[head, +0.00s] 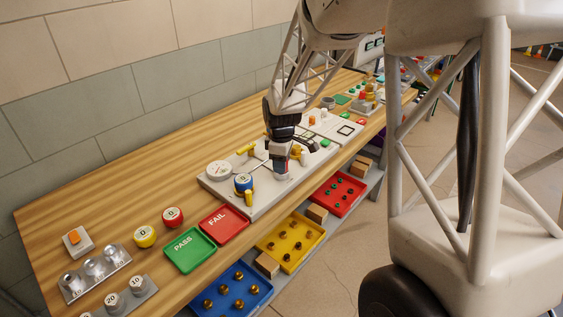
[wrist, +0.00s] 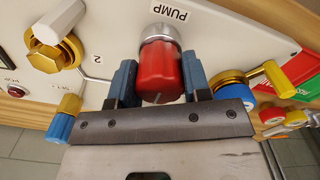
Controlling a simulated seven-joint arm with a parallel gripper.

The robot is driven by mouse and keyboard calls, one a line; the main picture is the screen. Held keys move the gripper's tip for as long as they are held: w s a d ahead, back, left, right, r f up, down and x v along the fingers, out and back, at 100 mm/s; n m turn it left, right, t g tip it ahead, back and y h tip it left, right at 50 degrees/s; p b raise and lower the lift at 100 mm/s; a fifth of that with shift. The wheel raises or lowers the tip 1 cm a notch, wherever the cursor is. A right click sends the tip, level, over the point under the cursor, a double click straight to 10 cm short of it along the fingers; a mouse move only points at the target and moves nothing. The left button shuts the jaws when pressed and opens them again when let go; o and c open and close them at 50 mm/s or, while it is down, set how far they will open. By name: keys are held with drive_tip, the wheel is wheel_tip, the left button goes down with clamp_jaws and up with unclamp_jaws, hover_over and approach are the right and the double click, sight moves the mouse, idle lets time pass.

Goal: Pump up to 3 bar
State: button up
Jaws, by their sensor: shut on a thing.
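The pump has a red knob (wrist: 158,80) on a silver collar, set in the white panel beside the printed PUMP label (wrist: 170,13). My gripper (wrist: 159,88) has its two blue fingers on either side of the red knob and is shut on it. In the head view my gripper (head: 281,160) is down over the white panel (head: 262,204), and the pump is mostly hidden behind it. A round white gauge (head: 218,170) sits at the panel's left end; its reading is too small to tell.
A brass valve with a white handle (wrist: 55,45) is left of the pump in the wrist view, and a yellow lever (wrist: 272,78) is close on the right. Green PASS (head: 190,250) and red FAIL (head: 223,229) trays lie on the bench left of the panel.

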drive_tip(key=shift+m, duration=0.5)
drive_tip(key=m, duration=0.3)
drive_tip(key=shift+m, duration=0.4)
drive_tip(key=m, duration=1.3)
drive_tip(key=o, duration=0.9)
drive_tip(key=shift+o, duration=0.2)
drive_tip(key=shift+r, duration=0.1)
